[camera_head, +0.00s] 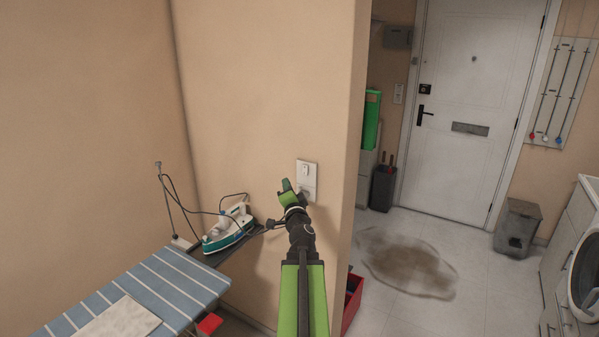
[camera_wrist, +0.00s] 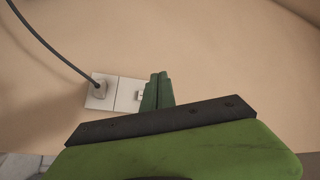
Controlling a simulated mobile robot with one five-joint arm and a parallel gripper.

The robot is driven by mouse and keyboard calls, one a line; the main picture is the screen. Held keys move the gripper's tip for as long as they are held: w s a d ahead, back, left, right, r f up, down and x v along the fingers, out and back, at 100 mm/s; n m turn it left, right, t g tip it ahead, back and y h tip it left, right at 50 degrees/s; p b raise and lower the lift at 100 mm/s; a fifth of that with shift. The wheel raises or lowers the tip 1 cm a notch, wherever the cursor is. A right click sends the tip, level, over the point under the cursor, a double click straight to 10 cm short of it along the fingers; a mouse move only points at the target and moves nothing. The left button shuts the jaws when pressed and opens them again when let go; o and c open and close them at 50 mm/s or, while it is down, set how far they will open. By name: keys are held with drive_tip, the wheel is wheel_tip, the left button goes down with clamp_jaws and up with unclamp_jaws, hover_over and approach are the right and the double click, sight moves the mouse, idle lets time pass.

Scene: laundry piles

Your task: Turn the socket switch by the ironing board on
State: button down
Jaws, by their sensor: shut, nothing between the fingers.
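The white socket plate (camera_head: 312,168) is on the beige wall by the ironing board (camera_head: 185,283). Its upper half bears a small switch (camera_head: 305,170); the lower half is partly hidden by my gripper (camera_head: 286,185). In the wrist view the plate (camera_wrist: 118,104) lies sideways, with a plug (camera_wrist: 98,91) and dark cord in one half and the small switch (camera_wrist: 139,96) in the other. My green gripper fingers (camera_wrist: 158,88) are shut and empty, just beside the switch. I cannot tell whether they touch the plate, or which way the switch is set.
A red container (camera_head: 352,301) stands at the wall's corner. The floor toward the white door (camera_head: 478,115) is open, with a dark stain (camera_head: 408,266).

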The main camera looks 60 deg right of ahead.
sight(305, 170)
drive_tip(key=d, duration=0.5)
drive_tip(key=d+f+b, duration=0.1)
drive_tip(key=d, duration=0.2)
drive_tip(key=shift+d, duration=0.35)
drive_tip(key=shift+d, duration=0.1)
idle(1.9)
drive_tip(key=shift+d+f, duration=0.1)
drive_tip(key=shift+d, duration=0.2)
drive_tip(key=shift+d, duration=0.3)
idle(0.6)
drive_tip(key=shift+a, duration=0.7)
